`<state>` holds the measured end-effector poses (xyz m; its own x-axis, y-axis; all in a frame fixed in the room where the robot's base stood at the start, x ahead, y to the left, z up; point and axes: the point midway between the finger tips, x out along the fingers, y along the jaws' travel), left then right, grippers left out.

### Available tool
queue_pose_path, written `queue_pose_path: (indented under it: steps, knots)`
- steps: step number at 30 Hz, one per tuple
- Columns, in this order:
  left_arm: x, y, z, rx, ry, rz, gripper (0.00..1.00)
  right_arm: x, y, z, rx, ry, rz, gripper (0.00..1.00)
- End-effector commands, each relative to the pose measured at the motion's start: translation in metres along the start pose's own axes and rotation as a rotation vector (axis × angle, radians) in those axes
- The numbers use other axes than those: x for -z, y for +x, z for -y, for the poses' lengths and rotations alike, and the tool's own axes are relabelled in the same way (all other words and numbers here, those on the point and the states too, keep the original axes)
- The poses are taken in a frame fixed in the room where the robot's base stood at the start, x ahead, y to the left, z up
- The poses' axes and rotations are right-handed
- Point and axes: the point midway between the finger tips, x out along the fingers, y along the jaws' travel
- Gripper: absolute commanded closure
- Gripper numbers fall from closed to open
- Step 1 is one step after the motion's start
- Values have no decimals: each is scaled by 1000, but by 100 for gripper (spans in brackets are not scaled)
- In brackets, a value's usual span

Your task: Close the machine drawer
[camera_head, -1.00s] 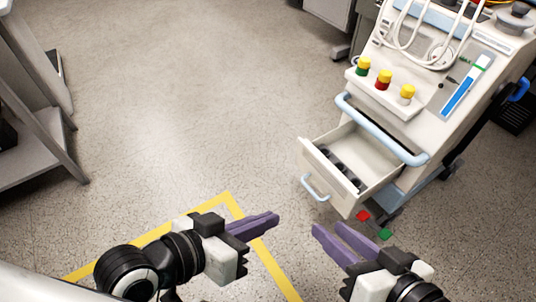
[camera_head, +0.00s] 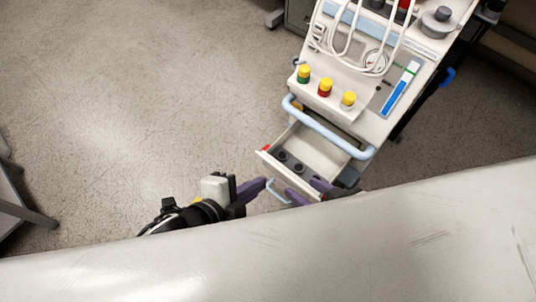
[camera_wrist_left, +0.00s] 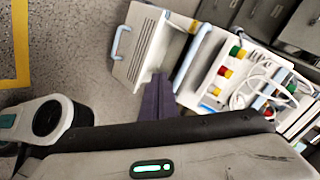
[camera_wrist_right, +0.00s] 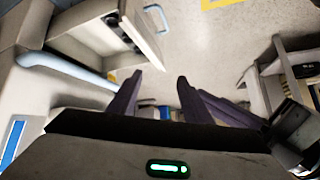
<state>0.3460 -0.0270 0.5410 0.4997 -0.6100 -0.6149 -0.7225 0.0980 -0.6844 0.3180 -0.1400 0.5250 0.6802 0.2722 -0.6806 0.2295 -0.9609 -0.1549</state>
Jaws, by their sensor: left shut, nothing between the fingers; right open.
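The machine's white drawer (camera_head: 319,148) is pulled out in the head view, with dark round items inside. Its light-blue handle (camera_head: 279,194) is on the front, which also shows in the left wrist view (camera_wrist_left: 149,45). My left gripper (camera_head: 266,184) is shut and empty, just left of the handle; I cannot tell whether it touches. In the left wrist view its fingers (camera_wrist_left: 159,78) are together below the drawer. My right gripper (camera_head: 300,190) is open and empty by the drawer's front right corner. In the right wrist view its fingers (camera_wrist_right: 160,78) are spread, with the drawer (camera_wrist_right: 92,28) beyond.
The machine's light-blue push bar (camera_head: 328,132) juts out above the drawer. Knobs with yellow caps (camera_head: 325,87) and white tubing stand higher up. A grey shelf unit (camera_head: 22,212) is at the left edge. Floor left of the machine is clear. A pale surface covers the bottom.

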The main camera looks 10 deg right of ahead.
Motion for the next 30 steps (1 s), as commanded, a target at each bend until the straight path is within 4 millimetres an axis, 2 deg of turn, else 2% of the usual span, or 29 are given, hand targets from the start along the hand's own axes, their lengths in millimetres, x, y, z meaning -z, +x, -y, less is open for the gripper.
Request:
queue_pose_path:
  steps: [1,3,6,9,14,23,26,30]
  knots:
    - [-12,-2,-2,-22,151,12,100,0,-6,-1,-10,-1,-2,55]
    - [-27,0,-13,-46,310,11,100,-4,-7,-2,-18,-4,-15,55]
    - [-45,1,-24,-72,459,9,100,-8,-8,-4,-24,-5,-29,55]
    - [-54,3,-31,-86,528,7,100,-10,-7,-4,-26,-7,-37,55]
    - [-56,20,-36,-87,542,4,100,-14,-3,-4,-24,-1,-46,55]
    - [-57,84,-42,-87,538,4,100,-21,6,-3,-14,27,-71,55]
    - [-57,104,-43,-86,537,4,100,-21,14,0,1,18,-48,55]
    - [-50,120,-30,-86,538,4,100,-22,20,3,14,11,-23,55]
